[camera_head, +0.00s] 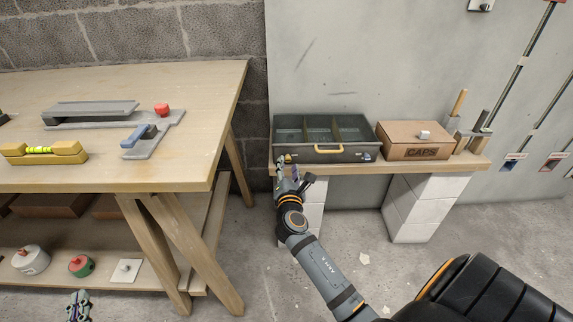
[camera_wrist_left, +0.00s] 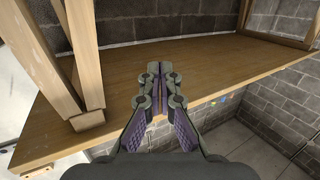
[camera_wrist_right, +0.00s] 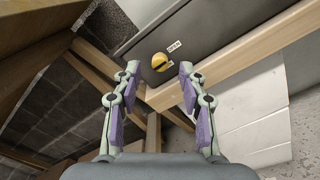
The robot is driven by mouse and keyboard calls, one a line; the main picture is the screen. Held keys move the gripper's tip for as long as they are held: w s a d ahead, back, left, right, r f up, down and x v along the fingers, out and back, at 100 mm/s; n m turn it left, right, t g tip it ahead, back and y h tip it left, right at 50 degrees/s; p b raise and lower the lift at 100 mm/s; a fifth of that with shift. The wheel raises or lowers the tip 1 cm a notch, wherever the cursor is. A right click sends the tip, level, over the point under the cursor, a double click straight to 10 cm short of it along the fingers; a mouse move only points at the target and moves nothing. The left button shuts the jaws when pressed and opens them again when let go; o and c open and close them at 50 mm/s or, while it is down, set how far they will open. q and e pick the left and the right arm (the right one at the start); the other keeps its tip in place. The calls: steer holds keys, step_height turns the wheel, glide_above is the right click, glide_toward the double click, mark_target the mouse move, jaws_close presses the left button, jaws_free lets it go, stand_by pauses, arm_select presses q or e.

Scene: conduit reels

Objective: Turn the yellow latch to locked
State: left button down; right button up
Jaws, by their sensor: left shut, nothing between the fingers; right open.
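The yellow latch (camera_wrist_right: 160,62) is a round knob on the grey front of the toolbox (camera_head: 329,156). In the head view the latch is a small yellow spot (camera_head: 288,157) at the toolbox's left front. My right gripper (camera_wrist_right: 160,70) is open, its fingertips on either side of the latch in its view; I cannot tell whether they touch it. My left gripper (camera_wrist_left: 154,68) is shut and empty, low at the left in the head view (camera_head: 78,298).
The toolbox stands on a wooden shelf (camera_head: 440,168) on white blocks, left of a CAPS carton (camera_head: 414,146). A wooden workbench (camera_head: 205,100) at left holds a spirit level (camera_head: 42,153) and a clamp-like tool (camera_head: 150,141). Its legs stand near my right arm.

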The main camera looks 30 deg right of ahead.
mark_target(288, 158)
steer(key=x, duration=0.3)
steer(key=shift+s, duration=0.1)
arm_select(q)
step_height(288, 158, up, 6)
steer(key=t, duration=0.2)
steer(key=shift+w+t, duration=0.25)
steer(key=shift+t, duration=0.15)
arm_select(e)
jaws_close()
